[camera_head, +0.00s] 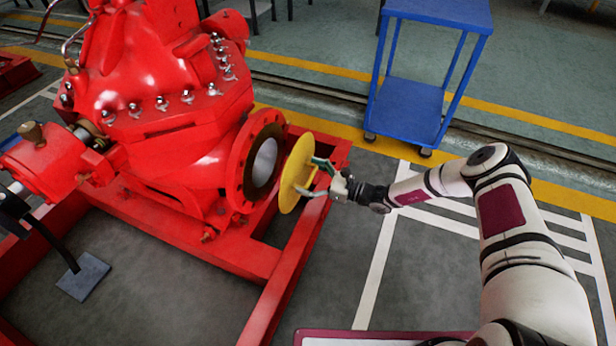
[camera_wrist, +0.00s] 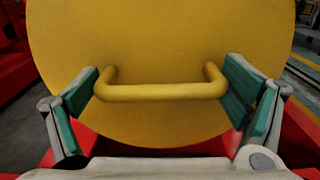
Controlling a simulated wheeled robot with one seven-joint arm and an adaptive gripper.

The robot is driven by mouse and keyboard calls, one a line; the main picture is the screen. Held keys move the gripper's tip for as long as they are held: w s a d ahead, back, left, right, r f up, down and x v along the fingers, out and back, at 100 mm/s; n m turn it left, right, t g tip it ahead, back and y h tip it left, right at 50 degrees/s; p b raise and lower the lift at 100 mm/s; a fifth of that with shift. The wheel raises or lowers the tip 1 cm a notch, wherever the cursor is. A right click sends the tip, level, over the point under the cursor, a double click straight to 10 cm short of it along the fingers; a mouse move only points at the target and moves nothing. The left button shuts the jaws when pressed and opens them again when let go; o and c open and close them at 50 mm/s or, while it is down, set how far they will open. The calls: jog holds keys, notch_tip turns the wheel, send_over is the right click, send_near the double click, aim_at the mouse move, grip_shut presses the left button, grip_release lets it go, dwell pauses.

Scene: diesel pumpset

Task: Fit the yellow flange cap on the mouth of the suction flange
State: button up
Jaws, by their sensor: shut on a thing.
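The yellow flange cap (camera_head: 296,173) is a round disc held upright, its face turned towards the suction flange. My gripper (camera_head: 318,180) is shut on the cap's bar handle, which shows in the wrist view (camera_wrist: 160,92) between the green finger pads. The red suction flange (camera_head: 243,165) has a round mouth (camera_head: 264,162) facing right, towards the cap. In the head view the cap stands a short way to the right of the mouth, with a visible gap between them. In the wrist view the cap (camera_wrist: 160,50) hides the flange.
The red pump (camera_head: 150,70) sits on a red base frame (camera_head: 285,262), whose rail passes below the cap. A blue trolley (camera_head: 408,105) stands behind my arm. The floor to the right of the frame is clear, with painted lines.

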aim_at(299, 173)
jog(key=shift+d+r, duration=0.1)
jog(key=shift+b+x, duration=1.15)
jog(key=shift+x, duration=1.9)
jog(key=shift+b+x, duration=1.35)
jog(key=shift+x, duration=1.45)
jog(key=o, duration=1.1)
jog(key=shift+c, duration=0.2)
jog(key=shift+d, duration=0.1)
jog(key=shift+p+v, duration=1.2)
jog(key=shift+v, duration=2.5)
